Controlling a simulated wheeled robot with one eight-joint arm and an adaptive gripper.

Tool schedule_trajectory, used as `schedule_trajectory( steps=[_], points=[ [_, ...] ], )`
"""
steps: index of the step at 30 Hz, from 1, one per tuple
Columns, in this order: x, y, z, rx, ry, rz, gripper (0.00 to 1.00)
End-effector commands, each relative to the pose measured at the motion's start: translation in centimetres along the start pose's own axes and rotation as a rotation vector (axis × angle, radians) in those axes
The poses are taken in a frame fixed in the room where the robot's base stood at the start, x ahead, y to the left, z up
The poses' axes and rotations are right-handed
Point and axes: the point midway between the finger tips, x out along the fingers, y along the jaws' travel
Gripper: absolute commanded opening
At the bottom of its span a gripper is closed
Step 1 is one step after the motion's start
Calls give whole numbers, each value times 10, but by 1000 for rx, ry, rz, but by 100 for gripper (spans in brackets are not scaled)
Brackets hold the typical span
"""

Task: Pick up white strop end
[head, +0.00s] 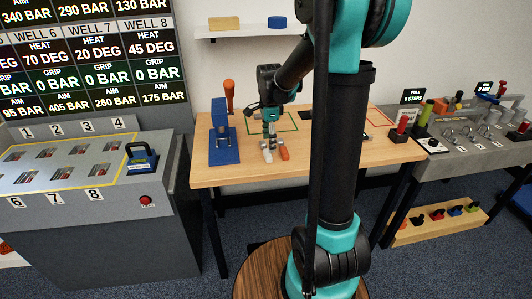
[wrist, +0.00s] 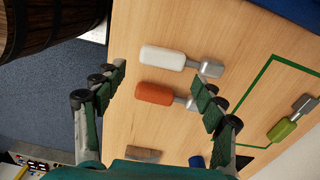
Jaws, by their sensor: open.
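The white strop end (wrist: 163,57), a rounded white piece with a grey metal tip, lies on the wooden table. It also shows in the head view (head: 267,156), just below my gripper. The orange strop end (wrist: 154,93) lies beside it, parallel and apart, and shows in the head view (head: 284,153). My gripper (wrist: 160,80) is open and empty, pointing down over the table. In the wrist view its fingers stand left and right of the white and orange pieces. I cannot tell the height of the fingers above the table.
A green piece with a metal tip (wrist: 283,129) lies within a green outline. A blue fixture with an orange lever (head: 222,140) stands at the table's left (head: 212,178). A wooden barrel (head: 262,272) is in front. Consoles stand left (head: 90,225) and right (head: 470,150).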

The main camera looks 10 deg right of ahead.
Motion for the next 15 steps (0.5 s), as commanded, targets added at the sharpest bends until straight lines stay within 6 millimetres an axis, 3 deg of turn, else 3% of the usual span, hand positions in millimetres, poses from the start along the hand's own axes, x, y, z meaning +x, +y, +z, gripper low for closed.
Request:
schedule_trajectory(
  steps=[10, 15],
  points=[
    [41, -4, -1, 0, 0, 0, 71],
    [52, -3, -1, 0, 0, 0, 71]
  ],
)
